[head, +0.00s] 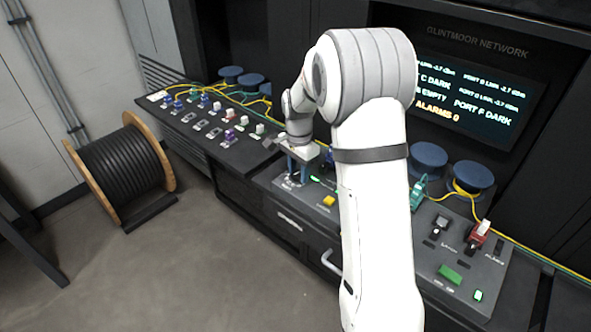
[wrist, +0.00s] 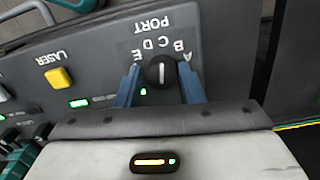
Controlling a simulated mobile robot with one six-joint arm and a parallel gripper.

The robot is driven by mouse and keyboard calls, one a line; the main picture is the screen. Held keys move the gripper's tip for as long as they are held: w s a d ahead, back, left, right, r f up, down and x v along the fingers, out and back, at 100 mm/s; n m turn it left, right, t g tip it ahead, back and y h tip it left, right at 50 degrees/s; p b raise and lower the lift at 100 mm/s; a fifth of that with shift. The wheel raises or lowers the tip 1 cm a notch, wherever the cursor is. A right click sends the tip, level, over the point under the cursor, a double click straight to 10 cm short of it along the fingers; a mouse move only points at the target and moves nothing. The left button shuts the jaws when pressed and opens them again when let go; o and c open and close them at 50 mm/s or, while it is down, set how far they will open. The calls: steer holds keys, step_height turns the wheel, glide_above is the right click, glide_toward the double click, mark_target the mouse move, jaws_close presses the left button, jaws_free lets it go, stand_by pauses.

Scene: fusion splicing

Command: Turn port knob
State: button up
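The port knob (wrist: 160,72) is a round black knob with a white pointer line, on a dark panel marked PORT with letters around it. The pointer stands about upright in the wrist picture, toward the middle letters. My gripper (wrist: 160,79) has its two blue fingers on either side of the knob, with a gap showing on each side. It is open and holds nothing. In the head view my gripper (head: 297,170) is low over the left part of the console; I cannot make out the knob there.
A yellow LASER button (wrist: 58,78) and a green light (wrist: 79,103) sit left of the knob. A screen (head: 475,90) shows port states and "ALARMS 0". A green button (head: 450,274) and a red connector (head: 478,235) are at the console's right. A cable reel (head: 125,165) stands on the floor.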

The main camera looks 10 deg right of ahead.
mark_target(299, 173)
steer(key=o, duration=0.4)
steer(key=shift+r+b, duration=0.35)
steer(key=shift+r, duration=3.55)
